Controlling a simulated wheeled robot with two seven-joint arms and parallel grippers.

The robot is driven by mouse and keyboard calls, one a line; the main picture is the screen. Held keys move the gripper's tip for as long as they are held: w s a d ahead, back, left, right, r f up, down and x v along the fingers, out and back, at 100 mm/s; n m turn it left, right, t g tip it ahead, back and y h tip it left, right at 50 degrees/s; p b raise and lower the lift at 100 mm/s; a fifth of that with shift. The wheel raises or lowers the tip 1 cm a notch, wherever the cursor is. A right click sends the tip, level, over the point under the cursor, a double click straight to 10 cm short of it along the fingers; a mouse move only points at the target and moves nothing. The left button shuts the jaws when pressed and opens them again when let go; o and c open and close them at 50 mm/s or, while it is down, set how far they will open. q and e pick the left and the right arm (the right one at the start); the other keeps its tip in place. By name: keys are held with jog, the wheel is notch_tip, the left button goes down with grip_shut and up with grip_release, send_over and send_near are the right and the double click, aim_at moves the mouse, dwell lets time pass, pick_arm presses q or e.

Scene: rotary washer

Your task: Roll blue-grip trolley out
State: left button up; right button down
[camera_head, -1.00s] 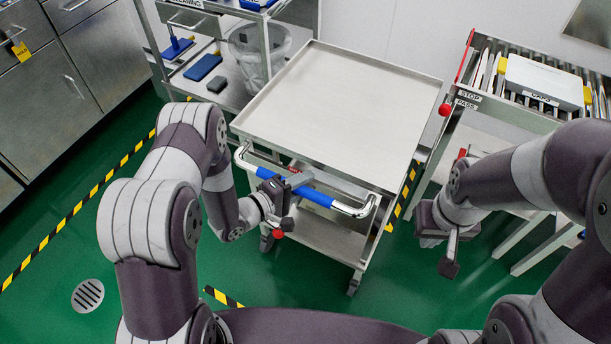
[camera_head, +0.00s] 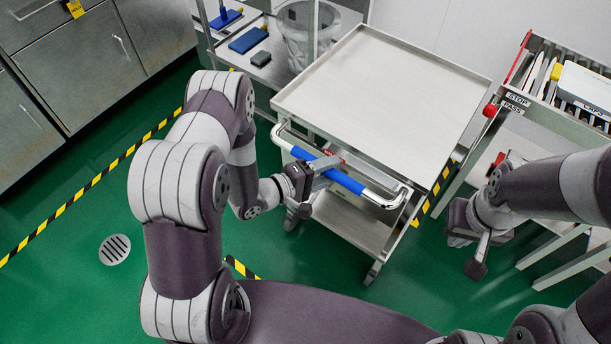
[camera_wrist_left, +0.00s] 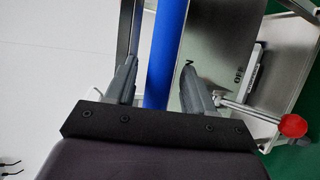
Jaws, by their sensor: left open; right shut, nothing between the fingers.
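The trolley with a steel tray top (camera_head: 385,100) stands in the middle of the head view, its front handle towards me. The handle's blue grip (camera_head: 346,181) runs slantwise along the bar; it also shows in the left wrist view (camera_wrist_left: 165,50). My left gripper (camera_head: 325,170) is at the middle of the grip. In the left wrist view its open fingers (camera_wrist_left: 162,72) stand on either side of the blue grip, with gaps visible. My right gripper (camera_head: 477,260) is shut and empty, right of the trolley and apart from it.
A rack (camera_head: 560,115) with a red knob (camera_head: 490,110) stands close at the trolley's right. A shelf unit with a clear bin (camera_head: 303,40) is behind left. The left wrist view shows a red ball (camera_wrist_left: 293,126) on a rod. Green floor (camera_head: 80,220) is open at left.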

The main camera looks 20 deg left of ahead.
pick_arm(q)
jog(key=v, duration=1)
jog(key=shift+p, duration=0.35)
jog(key=shift+s+f, duration=0.1)
